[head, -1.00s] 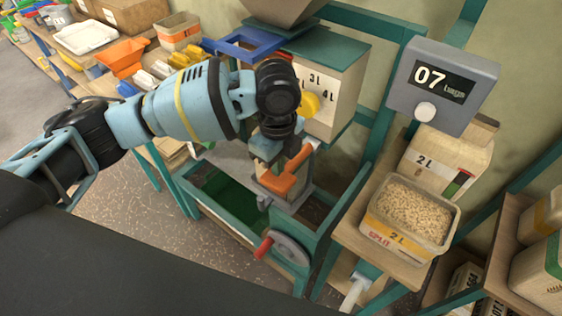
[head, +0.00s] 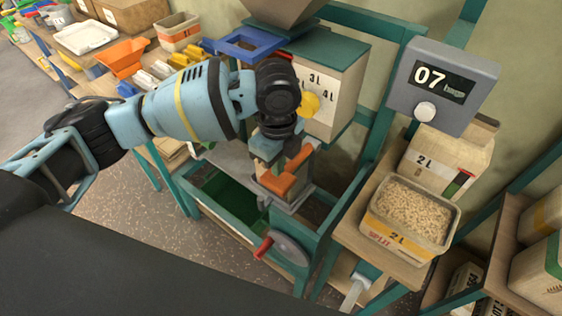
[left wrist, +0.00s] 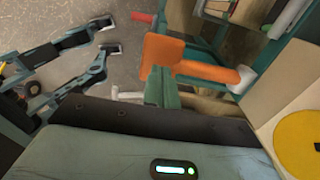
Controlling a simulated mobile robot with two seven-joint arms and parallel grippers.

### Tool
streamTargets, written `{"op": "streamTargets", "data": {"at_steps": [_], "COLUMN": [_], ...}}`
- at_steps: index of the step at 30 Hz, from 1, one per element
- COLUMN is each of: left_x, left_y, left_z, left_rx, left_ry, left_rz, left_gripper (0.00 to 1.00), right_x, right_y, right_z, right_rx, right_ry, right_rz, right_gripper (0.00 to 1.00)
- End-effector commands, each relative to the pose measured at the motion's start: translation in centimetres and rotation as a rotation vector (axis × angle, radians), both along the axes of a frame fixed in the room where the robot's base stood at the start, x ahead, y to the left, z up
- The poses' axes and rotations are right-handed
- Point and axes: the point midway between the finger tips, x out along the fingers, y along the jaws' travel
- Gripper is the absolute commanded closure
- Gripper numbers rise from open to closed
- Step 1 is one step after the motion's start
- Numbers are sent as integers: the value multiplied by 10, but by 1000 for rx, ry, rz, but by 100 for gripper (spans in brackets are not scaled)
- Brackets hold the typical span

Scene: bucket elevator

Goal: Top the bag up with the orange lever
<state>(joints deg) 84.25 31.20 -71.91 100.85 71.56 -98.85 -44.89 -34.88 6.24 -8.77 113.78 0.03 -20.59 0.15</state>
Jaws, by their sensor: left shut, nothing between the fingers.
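The orange lever (head: 285,183) sits on the teal machine, below the box marked 3L and 4L, in the head view. It also shows in the left wrist view (left wrist: 200,71), with a broad flat end and a shaft running to a pale pivot. My left gripper (head: 266,152) is just above and beside the lever. Its teal fingers (left wrist: 163,88) are shut and empty, close to the lever's flat end; I cannot tell whether they touch it. I cannot make out for sure which thing is the bag. My right gripper is not in view.
A yellow knob (head: 309,103) is on the box front. A red-handled crank wheel (head: 292,249) is below the lever. A display (head: 442,84) reads 07. A grain tub (head: 398,244) and a 2 L container (head: 431,158) stand on the right shelf.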

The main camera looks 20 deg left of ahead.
Motion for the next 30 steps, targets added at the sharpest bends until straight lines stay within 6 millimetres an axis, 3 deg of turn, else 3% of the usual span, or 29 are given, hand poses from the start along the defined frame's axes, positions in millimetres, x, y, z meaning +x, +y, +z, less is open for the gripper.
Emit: {"op": "streamTargets", "data": {"at_steps": [30], "left_x": [0], "left_y": [0], "left_z": [-16], "left_rx": [0], "left_ry": [1], "left_rz": [0], "left_gripper": [100], "right_x": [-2], "right_y": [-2], "right_z": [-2], "right_rx": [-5], "right_ry": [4], "right_rz": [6], "right_gripper": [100]}}
